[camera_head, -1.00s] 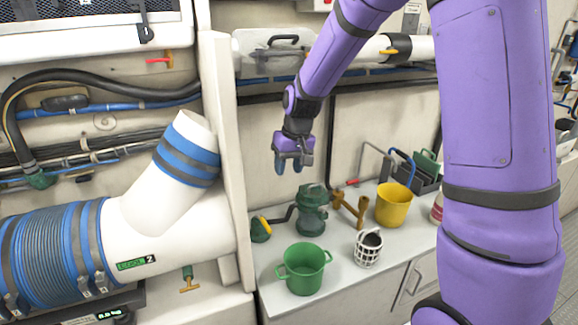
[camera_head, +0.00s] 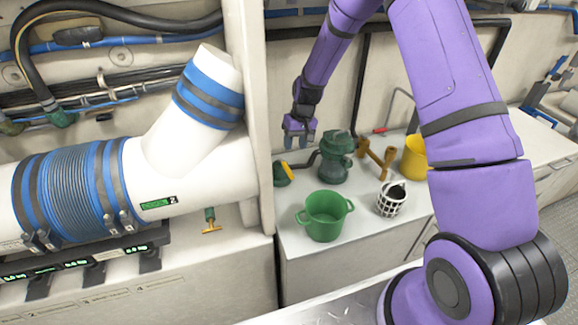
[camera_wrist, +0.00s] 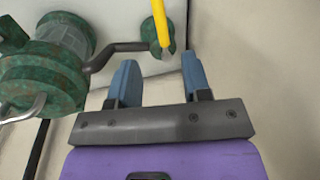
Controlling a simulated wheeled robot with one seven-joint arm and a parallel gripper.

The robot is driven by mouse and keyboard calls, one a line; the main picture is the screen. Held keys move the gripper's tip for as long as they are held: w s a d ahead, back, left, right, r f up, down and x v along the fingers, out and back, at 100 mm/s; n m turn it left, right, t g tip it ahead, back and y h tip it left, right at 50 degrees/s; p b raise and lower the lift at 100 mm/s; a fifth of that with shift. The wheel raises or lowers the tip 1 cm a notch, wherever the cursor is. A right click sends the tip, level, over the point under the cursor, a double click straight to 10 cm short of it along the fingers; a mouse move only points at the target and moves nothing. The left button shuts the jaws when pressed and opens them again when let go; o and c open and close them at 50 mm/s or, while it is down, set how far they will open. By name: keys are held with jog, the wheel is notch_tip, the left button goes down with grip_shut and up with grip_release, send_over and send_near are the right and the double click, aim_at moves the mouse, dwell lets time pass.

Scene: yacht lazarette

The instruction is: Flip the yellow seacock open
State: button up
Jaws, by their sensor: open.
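The yellow seacock is a small green fitting (camera_head: 281,175) with a yellow handle (camera_head: 286,167) at the back left of the white counter, close to the upright post. In the wrist view the yellow handle (camera_wrist: 160,22) lies just beyond the fingertips, in line with the gap between them. Its green body (camera_wrist: 156,37) and dark pipe show behind it. My gripper (camera_head: 299,142) hangs pointing down, slightly above and right of the seacock. In the wrist view its two blue fingers (camera_wrist: 160,63) are apart with nothing between them.
A green strainer-like body (camera_head: 336,157) joins the seacock's dark pipe (camera_head: 304,164) on the right. A green pot (camera_head: 326,214), a white basket (camera_head: 391,198), a brown fitting (camera_head: 377,158) and a yellow bucket (camera_head: 415,157) stand on the counter. A large white pipe (camera_head: 195,170) fills the left.

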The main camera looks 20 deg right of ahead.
aim_at(289, 169)
jog(key=f, duration=0.3)
jog(key=a+f, duration=0.1)
jog(key=f, duration=0.2)
jog(key=a+f, duration=0.1)
jog(key=f, duration=0.3)
jog(key=shift+f, duration=0.1)
grip_shut()
